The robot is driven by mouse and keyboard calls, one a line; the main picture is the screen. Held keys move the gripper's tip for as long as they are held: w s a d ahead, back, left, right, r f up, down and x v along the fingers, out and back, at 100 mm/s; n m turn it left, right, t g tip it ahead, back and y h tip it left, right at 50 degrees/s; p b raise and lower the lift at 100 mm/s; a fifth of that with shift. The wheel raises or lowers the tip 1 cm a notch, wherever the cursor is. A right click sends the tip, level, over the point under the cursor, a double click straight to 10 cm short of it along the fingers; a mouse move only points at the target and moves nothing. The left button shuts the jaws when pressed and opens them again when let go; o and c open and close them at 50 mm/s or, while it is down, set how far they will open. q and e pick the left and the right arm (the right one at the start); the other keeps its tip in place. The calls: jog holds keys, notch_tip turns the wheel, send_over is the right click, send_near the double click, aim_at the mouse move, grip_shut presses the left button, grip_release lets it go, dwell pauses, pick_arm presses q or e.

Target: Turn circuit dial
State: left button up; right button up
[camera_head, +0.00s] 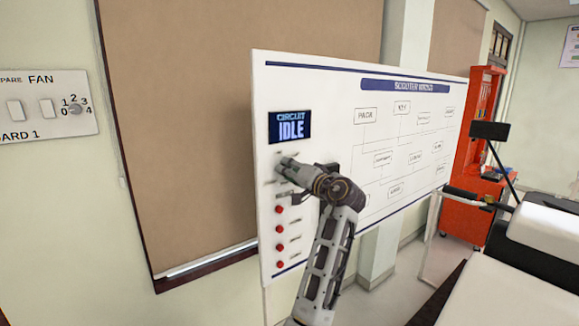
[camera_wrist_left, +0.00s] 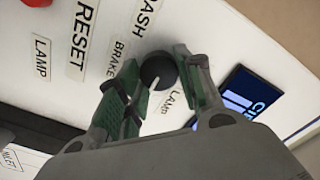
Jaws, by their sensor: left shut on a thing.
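The circuit dial is a round black knob (camera_wrist_left: 158,71) with a pale pointer line on the white panel (camera_head: 350,80). In the head view the dial is hidden behind my left gripper (camera_head: 284,170). In the left wrist view my left gripper (camera_wrist_left: 158,92) has its green-padded fingers on either side of the knob, closed on it. Labels BRAKE and LAMP sit beside the knob. The blue display (camera_head: 290,127) above reads CIRCUIT IDLE; part of it shows in the left wrist view (camera_wrist_left: 240,92). My right gripper is not seen.
Several red buttons (camera_head: 279,227) run down the panel below my left gripper. A brown board (camera_head: 190,130) hangs behind. A FAN switch plate (camera_head: 45,107) is on the left wall. A red cabinet (camera_head: 466,220) stands at right.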

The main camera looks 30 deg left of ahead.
pick_arm(q)
jog(key=shift+m+p, duration=0.7)
jog(key=shift+m, duration=0.6)
jog(key=o, duration=1)
jog(key=shift+w+d, duration=0.1)
jog(key=shift+o, duration=0.2)
jog(key=v, duration=0.7)
jog(key=shift+d, duration=0.2)
